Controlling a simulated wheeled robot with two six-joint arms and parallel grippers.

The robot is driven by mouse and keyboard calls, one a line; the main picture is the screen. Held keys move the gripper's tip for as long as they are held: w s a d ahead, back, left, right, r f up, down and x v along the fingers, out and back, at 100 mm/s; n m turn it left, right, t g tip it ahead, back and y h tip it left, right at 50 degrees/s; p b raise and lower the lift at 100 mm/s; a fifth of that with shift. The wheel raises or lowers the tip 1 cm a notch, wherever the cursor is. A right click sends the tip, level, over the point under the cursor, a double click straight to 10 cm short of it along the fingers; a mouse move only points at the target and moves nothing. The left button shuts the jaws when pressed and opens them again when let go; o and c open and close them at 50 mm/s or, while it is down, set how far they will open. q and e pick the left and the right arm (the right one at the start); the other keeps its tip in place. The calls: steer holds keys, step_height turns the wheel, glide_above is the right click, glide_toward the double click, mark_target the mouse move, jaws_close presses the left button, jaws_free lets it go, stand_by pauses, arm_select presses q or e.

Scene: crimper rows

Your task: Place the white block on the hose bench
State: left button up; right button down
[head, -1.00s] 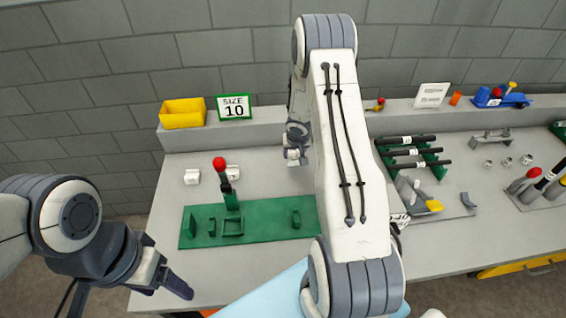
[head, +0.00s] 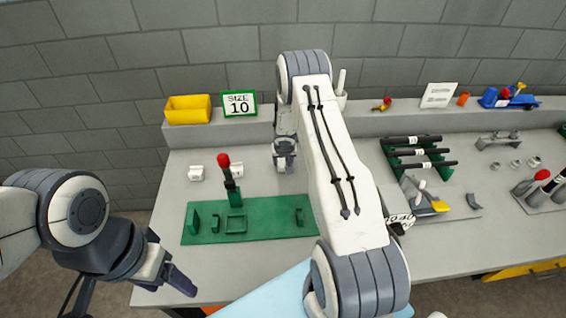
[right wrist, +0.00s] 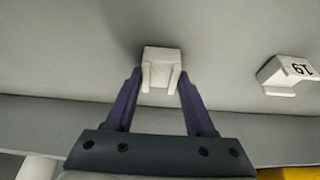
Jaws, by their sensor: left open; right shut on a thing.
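I cannot tell whether this block touches the bench. A second white block with a dark number (right wrist: 286,76) lies on the bench beside it. My left gripper (head: 170,275) is open and empty over the bench's front left edge.
A green plate (head: 265,219) carries upright fixtures and a red-knobbed lever (head: 227,173). A yellow bin (head: 188,109) and a SIZE 10 sign (head: 239,104) stand on the back ledge. Black hoses (head: 415,152) lie on a green rack at right. My right arm hides the bench's middle.

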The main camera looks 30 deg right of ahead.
steer(key=shift+f, duration=0.15)
steer(key=shift+c, duration=1.3)
jaws_free()
steer(key=shift+r, duration=0.2)
steer(key=p+v, duration=0.1)
steer(key=v, duration=1.1)
steer(key=shift+p, duration=0.35)
